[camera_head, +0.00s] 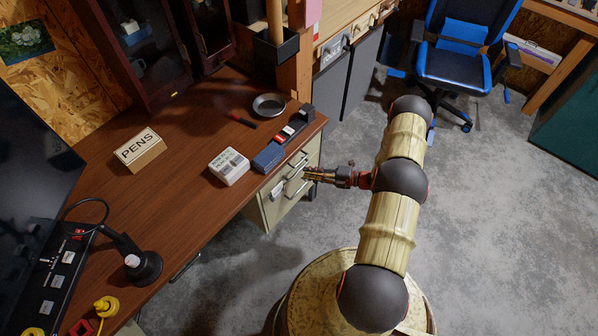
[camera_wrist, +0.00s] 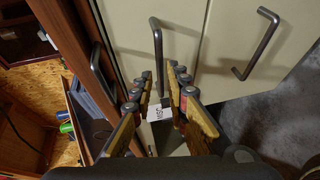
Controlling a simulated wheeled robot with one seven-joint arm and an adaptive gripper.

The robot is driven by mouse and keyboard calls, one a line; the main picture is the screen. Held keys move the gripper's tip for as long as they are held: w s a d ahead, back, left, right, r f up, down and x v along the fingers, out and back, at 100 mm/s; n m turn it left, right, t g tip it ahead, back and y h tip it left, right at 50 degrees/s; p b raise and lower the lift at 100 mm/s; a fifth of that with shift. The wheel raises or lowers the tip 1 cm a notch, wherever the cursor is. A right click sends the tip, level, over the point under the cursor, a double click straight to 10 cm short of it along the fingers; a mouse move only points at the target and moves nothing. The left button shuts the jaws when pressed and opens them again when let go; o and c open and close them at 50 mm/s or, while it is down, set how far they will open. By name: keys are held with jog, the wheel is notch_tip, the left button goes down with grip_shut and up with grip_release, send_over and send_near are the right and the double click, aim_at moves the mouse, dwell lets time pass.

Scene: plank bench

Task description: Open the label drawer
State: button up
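A cream drawer unit (camera_head: 275,208) stands under the right end of the wooden desk. Its front carries several bar handles, and a white label sits on it (camera_head: 278,189). In the wrist view a small white label (camera_wrist: 159,112) shows between my fingers, its print too small to read surely. My gripper (camera_head: 307,174) is at the drawer fronts. In the wrist view my gripper (camera_wrist: 164,76) is open, with a gap between its fingers. The middle metal handle (camera_wrist: 157,45) reaches down between the fingertips; contact cannot be told. Another handle (camera_wrist: 257,45) is to the right.
A blue chair (camera_head: 455,65) stands at the back. Grey floor (camera_head: 490,230) is clear to the right.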

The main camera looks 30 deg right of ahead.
aim_at(299, 171)
jog(key=shift+b+x, duration=0.4)
jog(key=shift+x, duration=2.05)
grip_shut()
